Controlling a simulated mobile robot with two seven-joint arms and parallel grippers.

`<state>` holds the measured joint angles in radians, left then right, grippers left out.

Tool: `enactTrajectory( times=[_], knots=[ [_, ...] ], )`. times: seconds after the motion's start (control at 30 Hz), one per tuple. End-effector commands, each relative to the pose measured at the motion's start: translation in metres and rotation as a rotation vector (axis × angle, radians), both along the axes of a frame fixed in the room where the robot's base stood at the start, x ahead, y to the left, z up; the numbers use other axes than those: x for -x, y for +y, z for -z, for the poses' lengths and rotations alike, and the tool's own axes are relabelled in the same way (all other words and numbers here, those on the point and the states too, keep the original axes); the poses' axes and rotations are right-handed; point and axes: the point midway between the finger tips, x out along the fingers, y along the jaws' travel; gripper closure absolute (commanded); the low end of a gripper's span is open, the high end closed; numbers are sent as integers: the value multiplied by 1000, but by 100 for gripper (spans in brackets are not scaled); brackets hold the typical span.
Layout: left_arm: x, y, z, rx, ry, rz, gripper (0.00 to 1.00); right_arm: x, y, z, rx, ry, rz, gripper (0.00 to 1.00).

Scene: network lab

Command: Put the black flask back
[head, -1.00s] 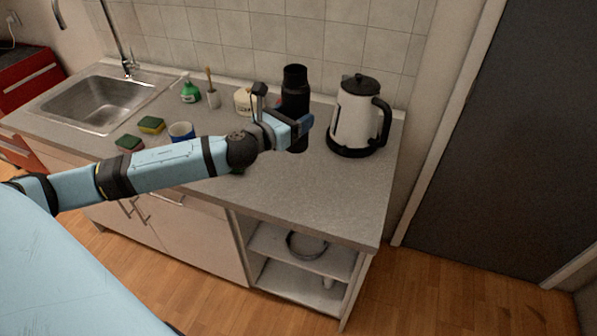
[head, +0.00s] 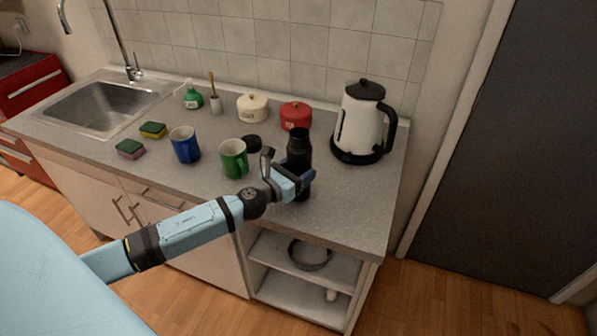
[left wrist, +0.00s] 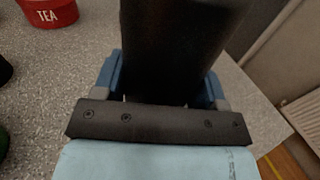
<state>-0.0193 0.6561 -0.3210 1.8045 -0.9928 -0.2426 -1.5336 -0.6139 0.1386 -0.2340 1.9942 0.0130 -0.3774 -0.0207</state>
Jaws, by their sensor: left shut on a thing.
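The black flask (head: 299,147) is upright over the front right part of the counter, in front of the red pot. My left gripper (head: 302,179) is shut around its lower body. The flask's base is close to the counter top; I cannot tell whether it touches. In the left wrist view the flask (left wrist: 175,40) fills the middle, between the blue fingers of the gripper (left wrist: 160,82), and its top is cut off. My right gripper is not in view.
A kettle (head: 362,125) stands right of the flask. A red pot (head: 295,116), cream pot (head: 252,107), black round object (head: 252,143), green mug (head: 233,158) and blue mug (head: 185,145) stand left and behind. The counter (head: 345,200) is clear at front right.

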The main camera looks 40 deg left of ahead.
Motion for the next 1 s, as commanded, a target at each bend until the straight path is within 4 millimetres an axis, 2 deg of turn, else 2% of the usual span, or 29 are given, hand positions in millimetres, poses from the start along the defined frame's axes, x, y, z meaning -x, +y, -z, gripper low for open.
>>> enactTrajectory(
  times=[0.17, 0.33, 0.37, 0.43, 0.47, 0.8, 1.0],
  knots=[
    [-1, 0, -3, -1, -4, 0, 78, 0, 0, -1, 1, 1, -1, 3],
    [0, 0, 2, -2, -3, 0, 78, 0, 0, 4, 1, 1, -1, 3],
    [0, 0, 2, -1, -1, 0, 28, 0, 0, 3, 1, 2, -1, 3],
    [0, 0, 2, -1, -1, 0, 12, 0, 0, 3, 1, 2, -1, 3],
    [0, 0, 2, -1, -1, 0, 9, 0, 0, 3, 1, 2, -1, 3],
    [0, 0, -5, -1, -1, 0, 9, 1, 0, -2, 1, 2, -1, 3],
    [30, 4, 1, -3, 2, 1, 9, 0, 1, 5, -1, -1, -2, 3]
  ],
)
